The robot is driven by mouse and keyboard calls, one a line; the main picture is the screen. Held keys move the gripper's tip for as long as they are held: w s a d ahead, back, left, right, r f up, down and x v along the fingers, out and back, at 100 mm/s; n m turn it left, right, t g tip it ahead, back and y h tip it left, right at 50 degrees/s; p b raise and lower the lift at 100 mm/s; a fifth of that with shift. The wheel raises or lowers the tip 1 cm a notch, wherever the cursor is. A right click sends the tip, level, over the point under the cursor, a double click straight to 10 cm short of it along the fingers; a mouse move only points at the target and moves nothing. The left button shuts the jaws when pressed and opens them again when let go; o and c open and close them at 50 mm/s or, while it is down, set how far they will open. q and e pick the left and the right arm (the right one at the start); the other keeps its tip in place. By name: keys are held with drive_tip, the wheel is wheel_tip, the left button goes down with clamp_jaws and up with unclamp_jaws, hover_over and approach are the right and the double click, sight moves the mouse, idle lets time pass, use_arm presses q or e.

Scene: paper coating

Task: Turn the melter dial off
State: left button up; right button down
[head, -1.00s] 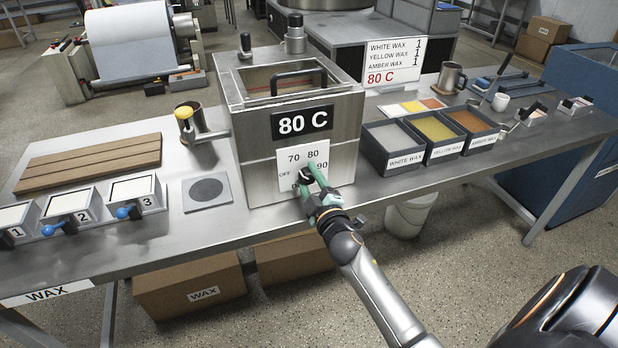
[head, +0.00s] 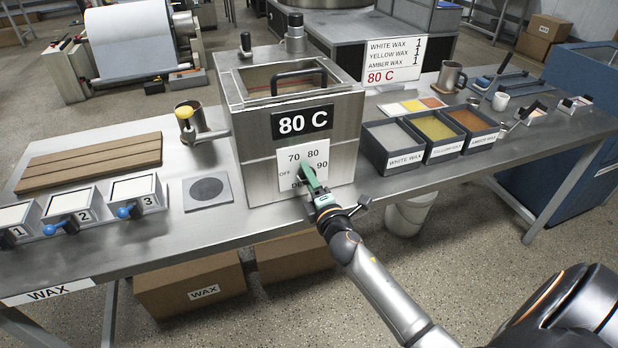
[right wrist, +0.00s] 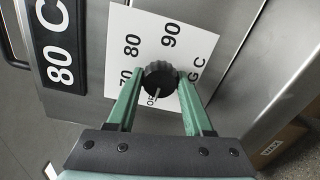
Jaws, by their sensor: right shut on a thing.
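The melter (head: 248,160) is a steel box on the bench with an "80 C" plate (head: 302,122) on its front. Below it a white dial card (head: 320,158) reads OFF, 70, 80, 90 and DEG C. In the right wrist view the round black dial (right wrist: 160,77) sits between the green fingers of my right gripper (right wrist: 160,88), which is shut on it. A light pointer mark on the dial points toward the partly covered OFF label. In the head view the right gripper (head: 309,178) hides most of the dial. My left gripper is out of view.
Wax bins (head: 392,160) stand to the right. A metal handle (head: 363,203) sticks out beside my right gripper. Boxes (head: 200,285) lie under the bench.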

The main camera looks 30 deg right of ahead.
idle(0.6)
drive_tip(key=shift+c, duration=1.5)
unclamp_jaws()
drive_tip(key=shift+s, duration=0.1)
drive_tip(key=b+v, duration=0.1)
drive_tip(key=v, duration=1.1)
drive_tip(key=shift+s+b, duration=0.2)
drive_tip(key=shift+b, duration=0.1)
drive_tip(key=s+a+f+m+g+y+p, duration=0.1)
drive_tip(key=s+a+f+m+g+y, duration=0.2)
drive_tip(key=s+a+f+m, duration=0.4)
drive_tip(key=s+a+f+m+g+y+p, duration=0.1)
drive_tip(key=s+a+f+m+g+y, duration=0.2)
drive_tip(key=f, duration=1.1)
drive_tip(key=s+a+m+g, duration=0.2)
drive_tip(key=s+a+m, duration=0.2)
drive_tip(key=s+m, duration=0.1)
drive_tip(key=shift+a+f+y, duration=0.2)
drive_tip(key=shift+a+y, duration=0.05)
drive_tip(key=shift+y, duration=0.15)
